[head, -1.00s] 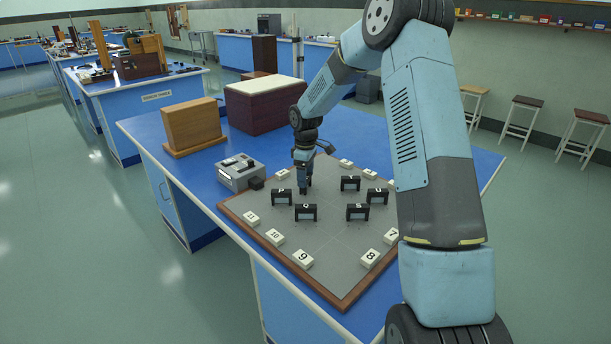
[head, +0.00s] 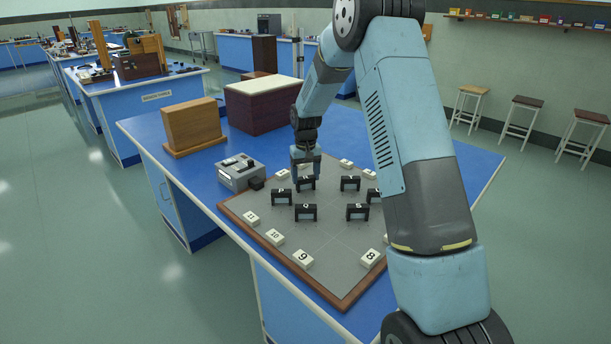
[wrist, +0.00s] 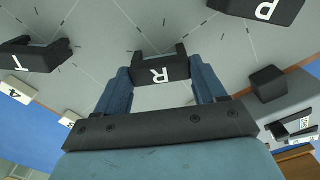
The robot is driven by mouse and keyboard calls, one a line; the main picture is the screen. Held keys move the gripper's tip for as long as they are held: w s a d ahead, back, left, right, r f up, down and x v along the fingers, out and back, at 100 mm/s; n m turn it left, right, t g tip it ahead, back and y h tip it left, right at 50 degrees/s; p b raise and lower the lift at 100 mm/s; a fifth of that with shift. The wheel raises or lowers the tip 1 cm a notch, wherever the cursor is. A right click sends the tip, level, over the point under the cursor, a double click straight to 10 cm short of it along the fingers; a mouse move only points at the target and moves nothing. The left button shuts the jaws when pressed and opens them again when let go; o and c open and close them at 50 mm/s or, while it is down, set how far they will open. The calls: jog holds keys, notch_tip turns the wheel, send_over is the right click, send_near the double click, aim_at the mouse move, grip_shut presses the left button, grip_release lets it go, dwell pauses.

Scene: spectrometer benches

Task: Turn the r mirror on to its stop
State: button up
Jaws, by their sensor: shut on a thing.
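The R mirror is a small black-framed block with a white R on top. In the head view the R mirror (head: 306,184) stands at the back of the ring of mirrors on the grey board (head: 330,245). In the wrist view the R mirror (wrist: 161,73) sits between my two fingers, one at each side. My gripper (head: 305,172) points down over it and is shut on it; it also shows in the wrist view (wrist: 163,82). The mirror's glass face and any stop are not clear to see.
Other lettered mirrors stand close by, such as the P mirror (wrist: 262,10) and the T mirror (wrist: 35,55). White number blocks (head: 303,259) ring the board. A grey instrument (head: 241,173) with a black block (head: 257,183) is at the left. The board's middle is clear.

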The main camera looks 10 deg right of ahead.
aim_at(305, 177)
jog(key=shift+w+r+m, duration=0.1)
jog(key=shift+w+m, duration=0.05)
jog(key=shift+m, duration=1.35)
jog(key=o, duration=1)
jog(key=shift+o, duration=0.2)
notch_tip(305, 177, up, 14)
jog(key=shift+f, duration=0.25)
